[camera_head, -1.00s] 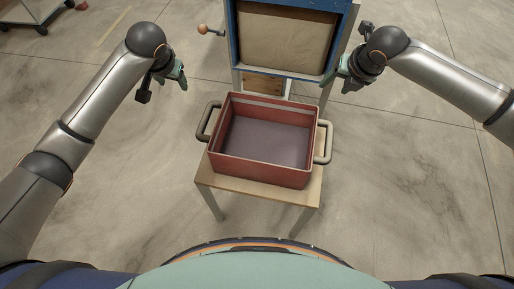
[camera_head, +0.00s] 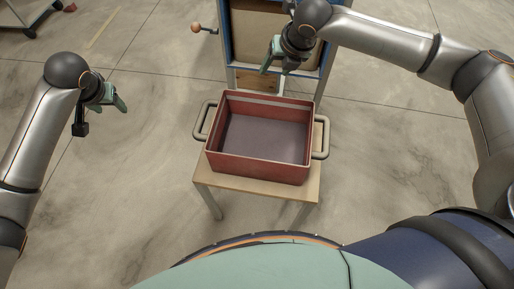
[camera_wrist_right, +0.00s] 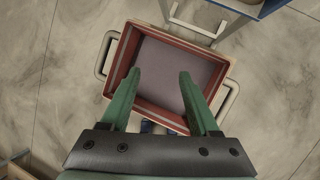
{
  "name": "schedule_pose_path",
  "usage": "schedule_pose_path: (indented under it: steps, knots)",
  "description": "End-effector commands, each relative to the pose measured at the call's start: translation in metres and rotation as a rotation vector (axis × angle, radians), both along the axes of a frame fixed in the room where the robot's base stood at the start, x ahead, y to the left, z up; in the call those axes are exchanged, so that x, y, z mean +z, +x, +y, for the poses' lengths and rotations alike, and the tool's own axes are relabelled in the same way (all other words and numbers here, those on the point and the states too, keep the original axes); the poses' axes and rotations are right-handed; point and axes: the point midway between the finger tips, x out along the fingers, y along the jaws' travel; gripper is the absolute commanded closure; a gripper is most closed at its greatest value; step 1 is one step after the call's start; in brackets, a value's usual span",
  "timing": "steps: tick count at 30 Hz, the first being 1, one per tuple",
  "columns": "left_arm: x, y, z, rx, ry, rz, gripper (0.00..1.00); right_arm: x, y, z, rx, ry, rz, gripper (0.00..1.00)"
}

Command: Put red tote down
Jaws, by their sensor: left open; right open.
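The red tote (camera_head: 258,178) stands upright on a small wooden table (camera_head: 235,188). It is empty and has a grey handle at each side. In the right wrist view the tote (camera_wrist_right: 118,62) lies below my open fingers. My right gripper (camera_head: 272,58) is open and empty, above and behind the tote's far rim, apart from it. It also shows in the right wrist view (camera_wrist_right: 158,75). My left gripper (camera_head: 117,103) is open and empty, well to the left of the tote and clear of its left handle (camera_head: 201,120).
A blue-framed feed mixer (camera_head: 328,45) stands just behind the table, partly hidden by my right arm. A crank with a round knob (camera_head: 197,28) sticks out on its left. A cart (camera_head: 28,12) is at the far left. The floor on both sides is clear.

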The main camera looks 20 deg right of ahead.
Motion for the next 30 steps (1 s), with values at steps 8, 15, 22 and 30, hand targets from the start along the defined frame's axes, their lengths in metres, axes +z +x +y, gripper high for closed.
schedule_pose_path:
  steps: [8,15,22,30]
  knots:
    - [0.0,0.0,0.0,0.0,0.0,0.0,0.38,0.055,-0.025,-0.012,-0.008,0.0,-0.005,0.38]
    - [0.0,0.0,0.0,0.0,0.0,0.0,0.38,0.087,-0.041,-0.019,-0.014,0.001,-0.003,0.38]
    - [0.0,0.0,0.0,0.0,0.0,0.0,0.38,0.095,-0.045,-0.021,-0.016,0.0,0.0,0.38]
    - [0.0,0.0,0.0,0.0,0.0,0.0,0.38,0.094,-0.045,-0.021,-0.016,0.0,0.0,0.38]
